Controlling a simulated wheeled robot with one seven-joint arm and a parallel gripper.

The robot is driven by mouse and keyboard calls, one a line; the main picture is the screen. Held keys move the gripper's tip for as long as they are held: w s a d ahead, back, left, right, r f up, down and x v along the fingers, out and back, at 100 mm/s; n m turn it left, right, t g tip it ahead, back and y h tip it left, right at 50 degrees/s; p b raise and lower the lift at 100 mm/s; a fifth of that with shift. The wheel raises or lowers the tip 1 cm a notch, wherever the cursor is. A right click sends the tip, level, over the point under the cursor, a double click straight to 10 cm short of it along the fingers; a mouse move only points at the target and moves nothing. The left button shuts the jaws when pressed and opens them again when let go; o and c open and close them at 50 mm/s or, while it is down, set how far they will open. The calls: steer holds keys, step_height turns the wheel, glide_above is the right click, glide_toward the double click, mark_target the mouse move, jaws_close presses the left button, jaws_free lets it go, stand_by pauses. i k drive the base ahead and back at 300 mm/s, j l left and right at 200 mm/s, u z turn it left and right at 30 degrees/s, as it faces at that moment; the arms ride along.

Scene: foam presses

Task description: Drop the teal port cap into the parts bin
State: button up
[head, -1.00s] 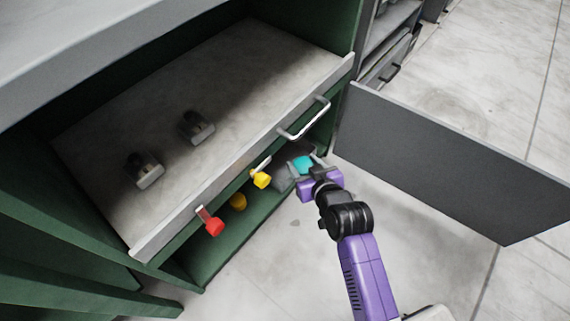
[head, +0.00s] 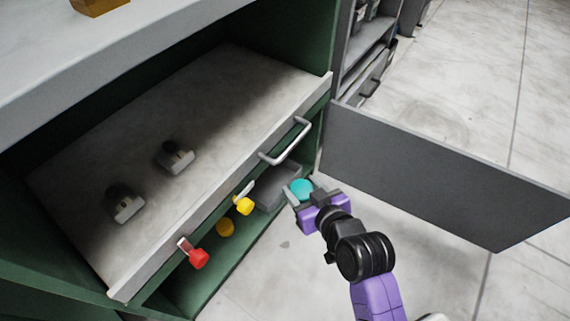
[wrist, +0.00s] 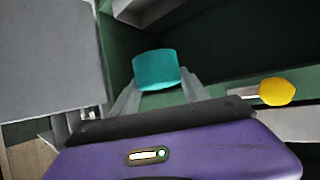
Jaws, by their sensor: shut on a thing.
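The teal port cap (head: 301,188) is a short round piece between the fingers of my gripper (head: 300,194). In the wrist view the cap (wrist: 156,70) sits at the tips of the two grey fingers (wrist: 160,92), which are shut on it. My gripper is in front of the green cabinet's lower opening, at its right end. A grey open-topped box (head: 277,188), which may be the parts bin, sits in that lower opening, just left of the cap. Its inside is partly hidden.
A red knob (head: 198,259) and a yellow knob (head: 243,206) stick out below the pull-out shelf (head: 215,225). The shelf's handle (head: 288,143) juts out above my gripper. An open grey door (head: 440,180) stands at the right.

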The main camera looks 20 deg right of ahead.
mark_target(276, 183)
steer(key=k+j+u, duration=0.1)
steer(key=k+u, duration=0.15)
steer(key=k, duration=0.4)
steer(key=u, duration=0.4)
steer(key=l+u, duration=0.1)
steer(key=u, duration=0.3)
steer(key=l+u, duration=0.1)
steer(key=u, duration=0.65)
steer(key=l+u, duration=0.1)
steer(key=l, duration=0.85)
steer(key=k+l, duration=0.1)
steer(key=l, duration=0.85)
steer(key=i+l, duration=0.1)
steer(key=l, duration=0.2)
steer(key=i+l, duration=0.15)
steer(key=l, duration=0.15)
steer(key=u, duration=0.05)
